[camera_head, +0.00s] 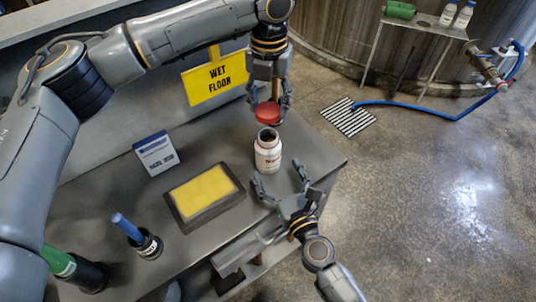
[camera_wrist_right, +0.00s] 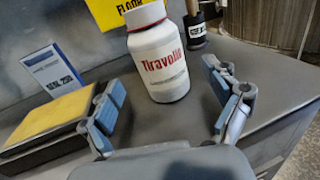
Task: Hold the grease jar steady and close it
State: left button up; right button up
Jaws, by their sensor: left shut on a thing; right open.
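The grease jar (camera_head: 267,155) is a white bottle with red lettering, upright on the grey table near its right edge. Its dark mouth is open. The red lid (camera_head: 267,114) is in my left gripper (camera_head: 268,104), just above the jar mouth and apart from it. My right gripper (camera_head: 280,175) is open in front of the jar, fingers pointing toward it.
A yellow sponge-like pad in a dark tray (camera_head: 236,200) lies left of the jar. A blue-white card (camera_head: 156,153), a blue-handled tool (camera_head: 127,227) and a yellow wet floor sign (camera_head: 215,79) stand around. A wooden-handled item (camera_wrist_right: 195,28) stands behind the jar.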

jog(key=x, duration=0.7)
jog(key=shift+s, duration=0.1)
jog(key=shift+c, duration=0.4)
jog(key=c, duration=1.7)
pick_arm(q)
send_over(269, 140)
jog(key=shift+a+f, duration=0.1)
jog(key=shift+f, duration=2.4)
jog(key=shift+f, duration=0.9)
jog(key=shift+f, duration=0.55)
pick_arm(e)
grip_shut()
